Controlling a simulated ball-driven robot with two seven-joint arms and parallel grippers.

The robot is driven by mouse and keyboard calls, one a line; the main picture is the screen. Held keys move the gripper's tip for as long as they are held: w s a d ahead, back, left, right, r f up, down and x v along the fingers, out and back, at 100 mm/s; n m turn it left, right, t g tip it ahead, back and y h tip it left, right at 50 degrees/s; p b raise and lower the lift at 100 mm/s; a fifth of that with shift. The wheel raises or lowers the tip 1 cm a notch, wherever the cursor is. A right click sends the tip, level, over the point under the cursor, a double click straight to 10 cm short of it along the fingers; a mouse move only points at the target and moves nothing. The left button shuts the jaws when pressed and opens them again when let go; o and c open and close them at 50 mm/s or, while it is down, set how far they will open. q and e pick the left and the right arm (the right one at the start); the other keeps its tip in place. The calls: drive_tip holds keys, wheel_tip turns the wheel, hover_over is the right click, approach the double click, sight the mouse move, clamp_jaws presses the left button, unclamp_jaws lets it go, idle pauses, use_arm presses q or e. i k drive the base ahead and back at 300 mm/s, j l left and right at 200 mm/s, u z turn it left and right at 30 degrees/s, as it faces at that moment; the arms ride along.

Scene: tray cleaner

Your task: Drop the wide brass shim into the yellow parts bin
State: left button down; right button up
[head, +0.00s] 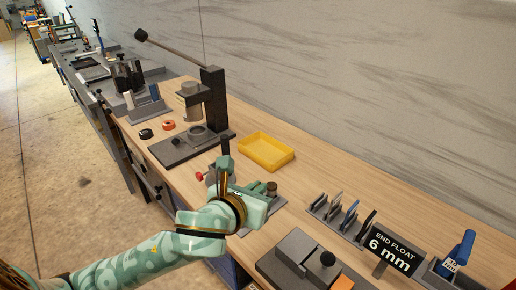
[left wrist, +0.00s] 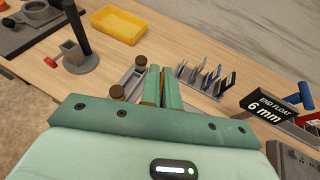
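The yellow parts bin (head: 266,150) stands empty on the bench, beyond my left gripper; it also shows at the top of the left wrist view (left wrist: 118,26). My left gripper (head: 262,190) is over a grey fixture with brown round knobs. In the left wrist view its two green fingers (left wrist: 161,86) are close together, with tan strips on their inner sides. I cannot tell whether these strips are pads or a thin brass piece held between them. I cannot make out the wide brass shim elsewhere for certain. My right gripper is not in view.
A black arbor press (head: 205,110) stands behind the bin to the left. A slotted rack (head: 340,217) with upright plates, an "END FLOAT 6 mm" sign (head: 389,250) and a blue-handled tool (head: 459,252) are at right. A grey post stand (left wrist: 78,62) stands near the bin.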

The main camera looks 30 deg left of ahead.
sight(261, 153)
drive_tip(key=i+j+z, duration=0.15)
drive_tip(key=j+z, duration=0.15)
drive_tip(key=j, duration=0.6)
drive_tip(key=j+z, duration=0.3)
drive_tip(key=j, duration=0.65)
drive_tip(key=i, duration=0.05)
